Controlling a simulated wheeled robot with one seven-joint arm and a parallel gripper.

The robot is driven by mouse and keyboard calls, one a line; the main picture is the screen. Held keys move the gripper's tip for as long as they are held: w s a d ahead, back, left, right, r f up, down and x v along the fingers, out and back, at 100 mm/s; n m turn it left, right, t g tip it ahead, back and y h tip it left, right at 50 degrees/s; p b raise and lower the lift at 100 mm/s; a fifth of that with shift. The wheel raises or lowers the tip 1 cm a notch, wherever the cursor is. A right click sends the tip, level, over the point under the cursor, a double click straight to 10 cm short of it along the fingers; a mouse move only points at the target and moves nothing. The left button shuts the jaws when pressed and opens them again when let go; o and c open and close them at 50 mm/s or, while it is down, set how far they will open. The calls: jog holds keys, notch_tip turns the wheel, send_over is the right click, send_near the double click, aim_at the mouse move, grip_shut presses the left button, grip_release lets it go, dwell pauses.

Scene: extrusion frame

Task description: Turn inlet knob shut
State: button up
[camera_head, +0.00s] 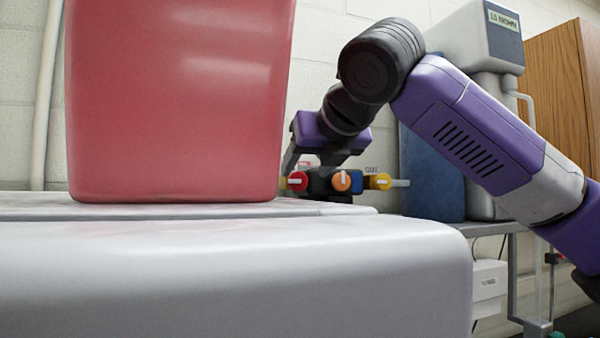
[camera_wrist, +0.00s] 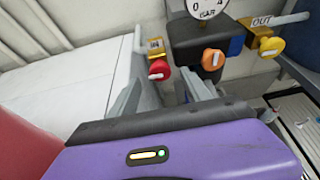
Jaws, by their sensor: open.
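The red inlet knob (camera_head: 297,181) is at the left end of the valve block, with its white bar about level. In the wrist view the red knob (camera_wrist: 159,75) sits under a small brass plate with a label too blurred to read surely. My gripper (camera_wrist: 165,82) is open, its two grey fingers spread to the left and right of the red knob in the picture. I cannot tell whether either finger touches it. In the head view my gripper hangs over the valve block, and the arm hides part of it.
An orange knob (camera_wrist: 212,59) and a yellow knob (camera_wrist: 271,46), marked OUT, stand to the right of the red one. A dial gauge (camera_wrist: 205,6) is above. A big red container (camera_head: 180,100) on a pale surface (camera_head: 230,270) fills the left foreground. A blue tank (camera_head: 430,175) stands behind.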

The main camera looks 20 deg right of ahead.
aim_at(299, 178)
jog(key=shift+p+x, duration=0.55)
jog(key=shift+x, duration=1.75)
grip_shut()
